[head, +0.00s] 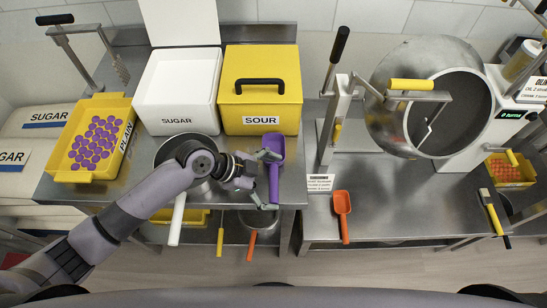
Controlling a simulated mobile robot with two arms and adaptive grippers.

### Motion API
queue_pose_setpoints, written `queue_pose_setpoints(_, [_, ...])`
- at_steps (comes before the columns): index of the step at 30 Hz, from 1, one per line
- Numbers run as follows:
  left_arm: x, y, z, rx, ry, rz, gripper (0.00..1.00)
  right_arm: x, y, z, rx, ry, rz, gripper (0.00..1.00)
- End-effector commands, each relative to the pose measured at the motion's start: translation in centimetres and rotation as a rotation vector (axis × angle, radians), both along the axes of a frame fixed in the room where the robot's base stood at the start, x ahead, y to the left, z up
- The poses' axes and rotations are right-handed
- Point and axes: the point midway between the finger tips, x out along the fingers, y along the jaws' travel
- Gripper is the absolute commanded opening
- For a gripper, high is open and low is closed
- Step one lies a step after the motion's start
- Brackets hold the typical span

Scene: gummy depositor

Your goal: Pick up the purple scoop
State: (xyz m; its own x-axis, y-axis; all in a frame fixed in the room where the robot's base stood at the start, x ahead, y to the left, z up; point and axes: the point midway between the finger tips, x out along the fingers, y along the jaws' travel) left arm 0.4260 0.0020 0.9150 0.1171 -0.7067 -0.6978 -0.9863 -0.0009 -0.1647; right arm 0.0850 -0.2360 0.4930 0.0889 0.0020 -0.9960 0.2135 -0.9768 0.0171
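The purple scoop (274,150) is on the left steel table, just in front of the yellow SOUR bin, near the table's right edge. Its handle points toward me. My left gripper (274,181) reaches in from the left at the scoop. Its fingers are spread, one over the lower part of the scoop's bowl and the other by the handle's lower end. I cannot tell whether the fingers touch the scoop. My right gripper is not in view.
The yellow SOUR bin (260,90) and white SUGAR bin (178,95) stand behind. A pot (170,150) with a white handle is under my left arm. An orange scoop (342,203) lies on the right table (400,205), across a narrow gap. A drum machine (385,105) stands there.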

Motion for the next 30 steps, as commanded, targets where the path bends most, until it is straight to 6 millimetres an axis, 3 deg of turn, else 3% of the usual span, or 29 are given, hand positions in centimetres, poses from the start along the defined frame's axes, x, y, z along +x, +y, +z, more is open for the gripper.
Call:
queue_pose_setpoints(14, [0.0, 0.0, 0.0, 0.000, 0.000, 0.000, 0.55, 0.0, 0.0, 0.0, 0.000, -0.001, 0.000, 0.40])
queue_pose_setpoints(23, [0.0, 0.0, 0.3, -0.001, -0.001, 0.000, 0.54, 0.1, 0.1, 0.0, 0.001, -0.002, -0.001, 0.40])
queue_pose_setpoints(30, [0.1, 0.0, 2.5, -0.001, -0.006, -0.002, 0.54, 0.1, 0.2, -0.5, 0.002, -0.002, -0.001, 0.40])
